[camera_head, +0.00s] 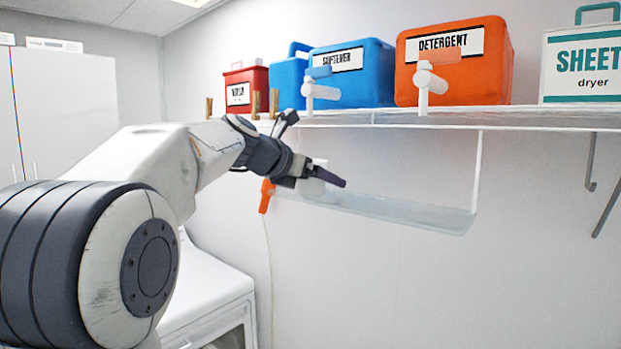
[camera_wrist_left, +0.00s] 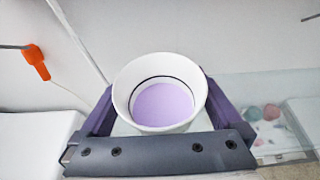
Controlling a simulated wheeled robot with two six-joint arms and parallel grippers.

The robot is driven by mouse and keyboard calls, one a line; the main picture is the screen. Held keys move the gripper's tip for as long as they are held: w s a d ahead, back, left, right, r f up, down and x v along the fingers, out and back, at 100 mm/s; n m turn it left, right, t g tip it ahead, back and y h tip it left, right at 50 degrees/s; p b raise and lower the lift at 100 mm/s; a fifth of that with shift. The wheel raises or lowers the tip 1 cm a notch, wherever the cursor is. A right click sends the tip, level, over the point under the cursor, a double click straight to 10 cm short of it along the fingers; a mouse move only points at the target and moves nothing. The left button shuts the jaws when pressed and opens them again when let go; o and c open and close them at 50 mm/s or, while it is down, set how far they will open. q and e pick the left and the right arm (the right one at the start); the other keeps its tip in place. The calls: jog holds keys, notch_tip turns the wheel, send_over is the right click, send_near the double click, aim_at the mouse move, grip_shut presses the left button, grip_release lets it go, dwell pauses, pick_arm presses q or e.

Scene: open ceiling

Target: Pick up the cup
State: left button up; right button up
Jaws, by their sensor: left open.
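The cup (camera_wrist_left: 133,82) is white with a pale purple inside. In the left wrist view it stands upright between the two purple fingers of my left gripper (camera_wrist_left: 160,102). The gripper is open around it, one finger at each side. In the head view my left gripper (camera_head: 322,178) is at the left end of a clear hanging shelf. There the cup is mostly hidden behind the gripper. My right gripper does not show in either view.
The clear low shelf (camera_head: 400,208) hangs under a white wire shelf (camera_head: 540,118). On that upper shelf stand an orange detergent box (camera_head: 490,75), a blue softener box (camera_head: 375,75) and a red box (camera_head: 240,90).

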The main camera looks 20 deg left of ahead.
pick_arm(q)
jog(key=c, duration=1.3)
jog(key=shift+o, duration=0.2)
jog(key=shift+r, duration=0.1)
